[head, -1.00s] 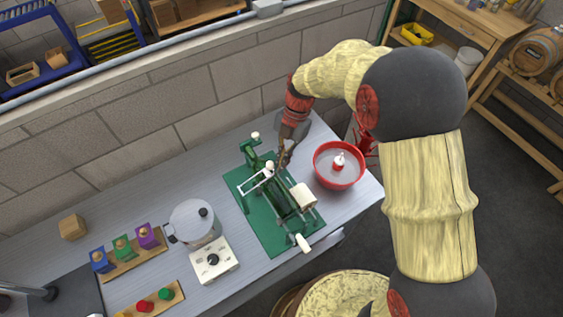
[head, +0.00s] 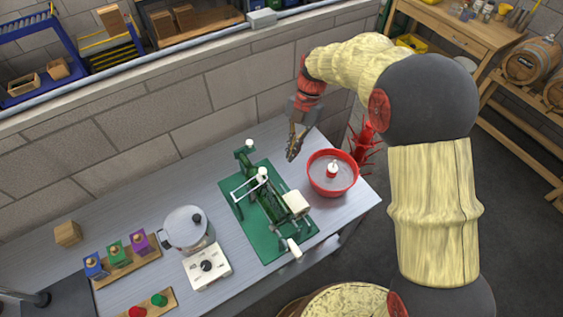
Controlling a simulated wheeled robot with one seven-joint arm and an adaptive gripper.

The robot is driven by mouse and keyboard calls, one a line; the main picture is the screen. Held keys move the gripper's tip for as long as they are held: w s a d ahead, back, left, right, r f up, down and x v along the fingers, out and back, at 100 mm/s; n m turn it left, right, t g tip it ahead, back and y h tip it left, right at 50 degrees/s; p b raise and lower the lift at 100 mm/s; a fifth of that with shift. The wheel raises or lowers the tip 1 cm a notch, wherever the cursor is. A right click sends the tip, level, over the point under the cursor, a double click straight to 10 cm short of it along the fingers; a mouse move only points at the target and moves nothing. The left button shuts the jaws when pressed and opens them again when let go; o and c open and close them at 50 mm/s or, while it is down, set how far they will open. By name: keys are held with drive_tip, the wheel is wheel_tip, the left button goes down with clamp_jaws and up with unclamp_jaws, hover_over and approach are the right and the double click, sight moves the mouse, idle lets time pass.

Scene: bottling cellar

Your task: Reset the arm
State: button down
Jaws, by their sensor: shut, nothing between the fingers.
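My gripper (head: 292,151) is shut and empty. It hangs fingers-down above the back part of the grey table (head: 215,193), between the green machine and the red bowl. The green machine (head: 268,208) stands on a green base plate, with a white block and white-tipped handles on it. My gripper is apart from it. My arm reaches in from the right, and its upper links cover part of the floor.
A red bowl (head: 319,181) with a white-and-red piece inside stands close to the right of my gripper. A silver pot (head: 184,228), a white hotplate (head: 207,266) and coloured blocks (head: 117,253) stand at left. The brick wall (head: 190,90) rises behind.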

drive_tip(key=shift+w+d+r, duration=0.15)
drive_tip(key=shift+w+d, duration=0.25)
drive_tip(key=shift+w, duration=0.05)
idle(0.3)
